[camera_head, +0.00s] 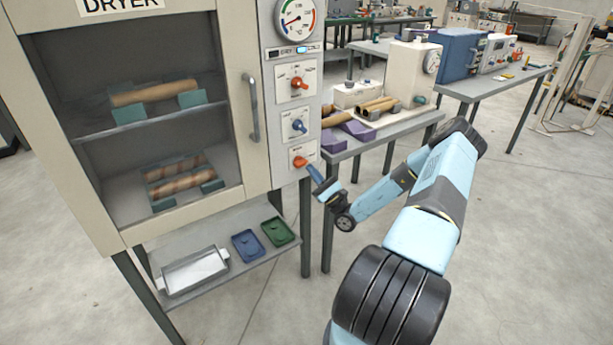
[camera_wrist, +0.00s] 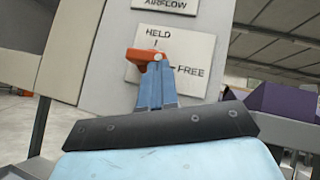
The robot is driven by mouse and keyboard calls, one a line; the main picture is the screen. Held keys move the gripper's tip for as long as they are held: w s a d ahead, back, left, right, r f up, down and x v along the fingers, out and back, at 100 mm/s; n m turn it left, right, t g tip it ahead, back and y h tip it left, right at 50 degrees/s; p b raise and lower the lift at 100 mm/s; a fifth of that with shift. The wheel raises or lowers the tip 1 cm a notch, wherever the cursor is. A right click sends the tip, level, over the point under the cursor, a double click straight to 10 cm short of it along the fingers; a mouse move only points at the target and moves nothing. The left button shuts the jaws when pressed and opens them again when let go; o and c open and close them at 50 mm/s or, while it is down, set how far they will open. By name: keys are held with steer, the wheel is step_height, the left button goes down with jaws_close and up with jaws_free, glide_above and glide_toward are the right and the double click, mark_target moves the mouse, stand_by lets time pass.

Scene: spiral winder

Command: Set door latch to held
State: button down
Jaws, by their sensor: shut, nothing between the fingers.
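The orange door latch lever (camera_head: 300,162) is the lowest control on the dryer's right-hand panel. In the wrist view the lever (camera_wrist: 146,54) sits on a white plate (camera_wrist: 196,48) marked HELD at the top and FREE at the right. Its orange end shows up and to the left of my fingertips, and which mark it points to is hard to tell. My gripper (camera_head: 311,170) is shut and empty, with its blue fingertips (camera_wrist: 157,72) right at the lever. They overlap its lower edge in view; contact is unclear. The fingers hide the lower part of the plate.
Above the latch are a blue lever (camera_head: 298,125), a red lever (camera_head: 297,83) and a dial gauge (camera_head: 295,18). The dryer door (camera_head: 258,165) is closed, with a vertical handle (camera_head: 251,107). A side table (camera_head: 400,127) with purple blocks stands close to the right.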

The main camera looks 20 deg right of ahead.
stand_by(0.3)
steer(key=s+d+f, duration=0.1)
steer(key=s+f, duration=0.6)
steer(key=f, duration=0.4)
steer(key=shift+d+f, duration=0.15)
steer(key=shift+d, duration=0.2)
